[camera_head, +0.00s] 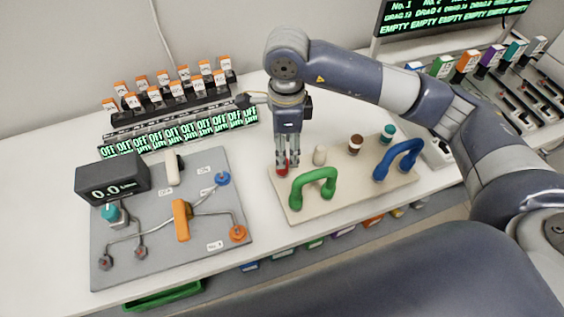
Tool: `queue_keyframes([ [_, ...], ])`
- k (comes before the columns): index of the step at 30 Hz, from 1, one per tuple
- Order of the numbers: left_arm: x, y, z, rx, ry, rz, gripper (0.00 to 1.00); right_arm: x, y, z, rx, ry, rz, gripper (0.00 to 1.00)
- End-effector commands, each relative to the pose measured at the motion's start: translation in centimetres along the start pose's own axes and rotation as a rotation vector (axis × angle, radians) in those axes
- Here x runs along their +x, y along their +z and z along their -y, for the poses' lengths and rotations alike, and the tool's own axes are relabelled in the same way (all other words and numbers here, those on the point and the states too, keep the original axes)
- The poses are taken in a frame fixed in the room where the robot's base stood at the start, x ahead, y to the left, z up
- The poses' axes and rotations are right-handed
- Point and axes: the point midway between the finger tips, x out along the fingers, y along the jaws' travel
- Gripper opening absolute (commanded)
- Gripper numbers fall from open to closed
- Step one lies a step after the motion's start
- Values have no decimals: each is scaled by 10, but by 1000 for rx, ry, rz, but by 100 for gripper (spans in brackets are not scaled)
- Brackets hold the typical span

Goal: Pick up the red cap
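The red cap (282,171) is on the cream board (345,188), near its back left corner. My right gripper (287,167) comes down over it from above, on the arm that enters from the right. The fingertips are at the cap and partly cover it. The fingers look close together, but I cannot tell whether they are clamped on the cap. The cap appears at board level. My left gripper is not in view.
The board also holds a green handle (313,187), a blue handle (398,160), a cream cap (320,155), a brown cap (355,144) and a teal cap (388,133). A grey panel (160,245) with valves lies left. Orange-topped switches (178,90) stand behind.

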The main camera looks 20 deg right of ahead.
Motion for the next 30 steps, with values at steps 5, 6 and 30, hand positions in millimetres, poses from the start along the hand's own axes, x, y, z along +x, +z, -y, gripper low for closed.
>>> queue_keyframes([
  [5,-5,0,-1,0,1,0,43,12,2,-1,0,2,1,51],
  [6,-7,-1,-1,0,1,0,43,16,4,-2,-1,5,0,51],
  [30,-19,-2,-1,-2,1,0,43,60,11,-3,-2,1,2,8],
])
